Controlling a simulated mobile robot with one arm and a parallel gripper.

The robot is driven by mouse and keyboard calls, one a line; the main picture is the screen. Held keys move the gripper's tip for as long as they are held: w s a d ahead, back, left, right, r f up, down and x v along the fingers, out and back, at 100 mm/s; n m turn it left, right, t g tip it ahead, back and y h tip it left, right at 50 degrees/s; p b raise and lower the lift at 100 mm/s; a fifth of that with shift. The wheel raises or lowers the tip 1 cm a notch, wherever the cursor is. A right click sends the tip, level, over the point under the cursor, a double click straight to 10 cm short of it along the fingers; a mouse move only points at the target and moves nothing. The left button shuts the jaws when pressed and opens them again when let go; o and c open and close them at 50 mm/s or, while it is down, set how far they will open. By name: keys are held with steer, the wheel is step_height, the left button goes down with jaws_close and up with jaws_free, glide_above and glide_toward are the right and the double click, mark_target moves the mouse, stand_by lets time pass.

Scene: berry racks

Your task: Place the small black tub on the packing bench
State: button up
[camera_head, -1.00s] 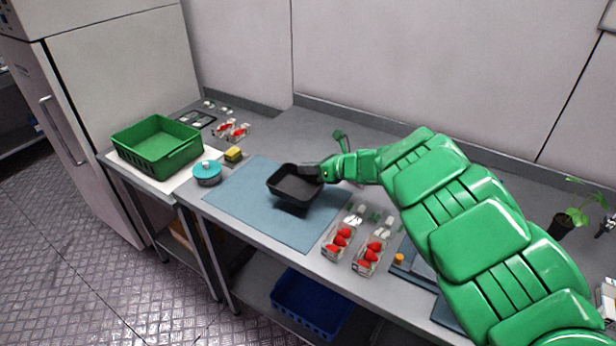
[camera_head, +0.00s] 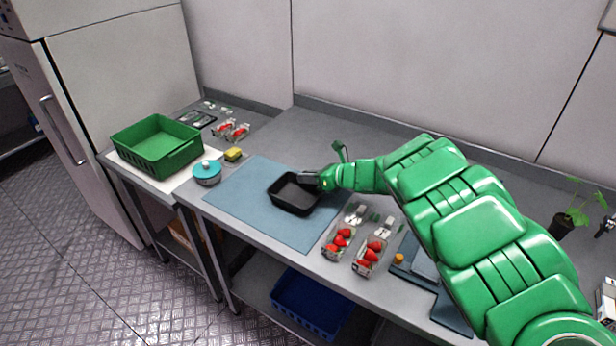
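The small black tub (camera_head: 290,207) is an open, empty rectangular tray. It is level at the blue mat (camera_head: 236,203) on the grey packing bench (camera_head: 305,131), and it appears to rest on the mat. My gripper (camera_head: 312,181) is at the tub's right back rim and seems shut on that rim. The fingertips are small and partly hidden by the rim.
A green crate (camera_head: 188,153) stands at the left on a white sheet. A teal-lidded container (camera_head: 207,171) and a yellow sponge (camera_head: 233,154) are left of the mat. Strawberry punnets (camera_head: 338,243) (camera_head: 369,253) sit at the mat's right front.

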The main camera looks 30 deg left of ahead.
steer(key=shift+o, duration=0.9)
steer(key=shift+r, duration=0.1)
steer(key=shift+v, duration=6.05)
